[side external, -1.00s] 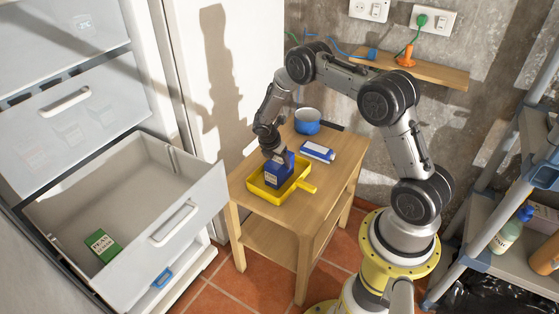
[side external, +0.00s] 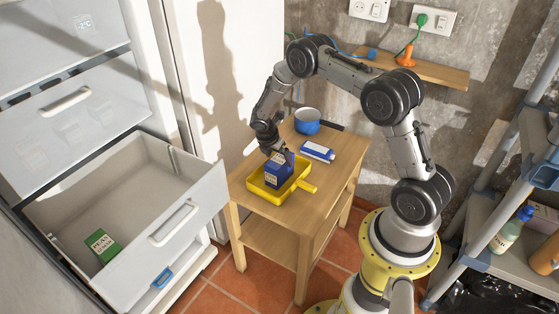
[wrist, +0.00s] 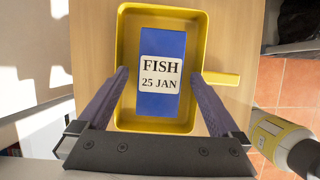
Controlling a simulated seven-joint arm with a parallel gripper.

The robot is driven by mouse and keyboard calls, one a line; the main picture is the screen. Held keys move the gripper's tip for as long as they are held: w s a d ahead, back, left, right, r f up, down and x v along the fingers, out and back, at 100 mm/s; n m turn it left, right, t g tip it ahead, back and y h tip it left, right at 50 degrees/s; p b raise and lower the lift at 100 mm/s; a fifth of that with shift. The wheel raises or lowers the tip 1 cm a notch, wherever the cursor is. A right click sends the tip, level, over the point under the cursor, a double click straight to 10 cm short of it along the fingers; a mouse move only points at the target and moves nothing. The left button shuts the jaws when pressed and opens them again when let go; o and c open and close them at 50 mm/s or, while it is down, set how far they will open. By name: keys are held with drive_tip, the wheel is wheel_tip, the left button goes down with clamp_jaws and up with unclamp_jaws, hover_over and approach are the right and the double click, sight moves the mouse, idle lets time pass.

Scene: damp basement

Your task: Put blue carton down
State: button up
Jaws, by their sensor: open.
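The blue carton (side external: 279,171) stands in the yellow tray (side external: 302,171) on the small wooden table. In the wrist view the carton (wrist: 162,103) shows a white label reading "FISH 25 JAN". It lies within the walls of the yellow tray (wrist: 202,50). My gripper (wrist: 160,80) is open, with one finger on each side of the carton and a visible gap on both sides. In the side view my gripper (side external: 272,150) is just above and at the carton's top. The tray's underside and the carton's far side are hidden.
A blue pot (side external: 307,122) and a blue-and-white package (side external: 317,151) share the wooden table (side external: 335,172). An open freezer drawer (side external: 130,190) at left holds a green box (side external: 102,245) labelled as peas. A shelf unit (side external: 490,215) stands at right.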

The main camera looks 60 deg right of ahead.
drive_tip(key=s+a+r+m+t, duration=0.1)
drive_tip(key=s+a+r+m, duration=0.25)
drive_tip(key=r, duration=0.65)
drive_tip(key=s+a+r+m+t+y, duration=0.1)
drive_tip(key=s+a+r+m, duration=0.1)
drive_tip(key=a+r, duration=0.5)
drive_tip(key=s+a+r+m+t, duration=0.1)
drive_tip(key=s+a+r+m, duration=0.15)
drive_tip(key=r, duration=0.95)
drive_tip(key=s+a+r+m+t+y, duration=0.1)
drive_tip(key=s+a+r+m, duration=0.2)
drive_tip(key=s, duration=0.7)
drive_tip(key=s+a+r+m+t+y, duration=0.1)
drive_tip(key=s+a+r+m+y, duration=0.1)
drive_tip(key=s+a+m, duration=0.4)
drive_tip(key=s+r, duration=0.1)
drive_tip(key=s, duration=0.2)
drive_tip(key=shift+s+t+y, duration=0.3)
drive_tip(key=shift+s+t, duration=0.1)
